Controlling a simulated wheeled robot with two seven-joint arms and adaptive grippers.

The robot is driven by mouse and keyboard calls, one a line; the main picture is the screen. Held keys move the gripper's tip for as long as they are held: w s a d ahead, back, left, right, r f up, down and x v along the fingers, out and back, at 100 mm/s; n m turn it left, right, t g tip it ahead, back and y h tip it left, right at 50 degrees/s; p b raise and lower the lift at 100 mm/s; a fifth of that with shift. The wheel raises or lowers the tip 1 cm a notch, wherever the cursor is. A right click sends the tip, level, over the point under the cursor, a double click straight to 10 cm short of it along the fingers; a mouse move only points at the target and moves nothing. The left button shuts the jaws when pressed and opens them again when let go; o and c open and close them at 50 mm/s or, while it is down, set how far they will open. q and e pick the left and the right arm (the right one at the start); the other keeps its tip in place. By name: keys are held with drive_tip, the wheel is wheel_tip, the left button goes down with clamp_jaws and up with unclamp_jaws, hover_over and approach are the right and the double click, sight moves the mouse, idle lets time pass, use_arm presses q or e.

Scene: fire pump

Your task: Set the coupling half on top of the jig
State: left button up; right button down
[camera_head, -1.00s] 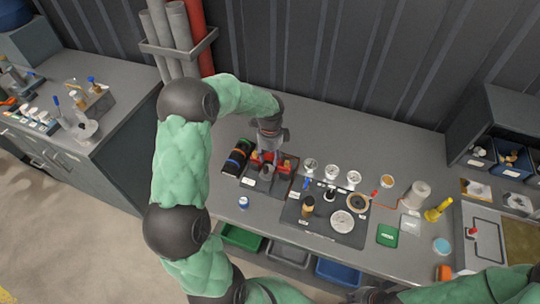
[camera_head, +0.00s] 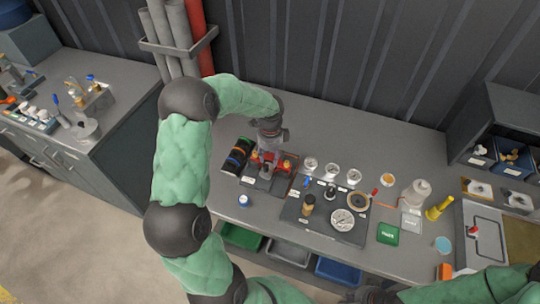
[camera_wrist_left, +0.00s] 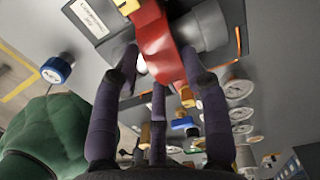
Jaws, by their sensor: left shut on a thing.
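My left gripper (camera_head: 268,150) is over the coupling jig (camera_head: 257,184), a dark base with a label, on the workbench. In the left wrist view, the purple-grey fingers (camera_wrist_left: 158,70) close around a red piece, which I take to be the coupling half (camera_wrist_left: 160,48). A grey cylinder and orange knobs show beside it. The labelled jig (camera_wrist_left: 88,18) is right behind the red piece; I cannot tell whether they touch. The gripper hides much of the jig in the head view. My right arm enters at the lower right; its fingers are not visible.
To the right are a dark mat (camera_head: 310,228) with gauges and fittings, white discs and a green card (camera_head: 388,233). Trays sit below the bench edge.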

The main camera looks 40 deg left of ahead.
use_arm(q)
drive_tip(key=shift+f, duration=0.3)
idle(0.4)
drive_tip(key=o, duration=1)
drive_tip(key=shift+c, duration=0.2)
drive_tip(key=shift+r, duration=0.15)
drive_tip(key=shift+r+p, duration=1.35)
drive_tip(key=shift+r, duration=0.35)
drive_tip(key=o, duration=0.8)
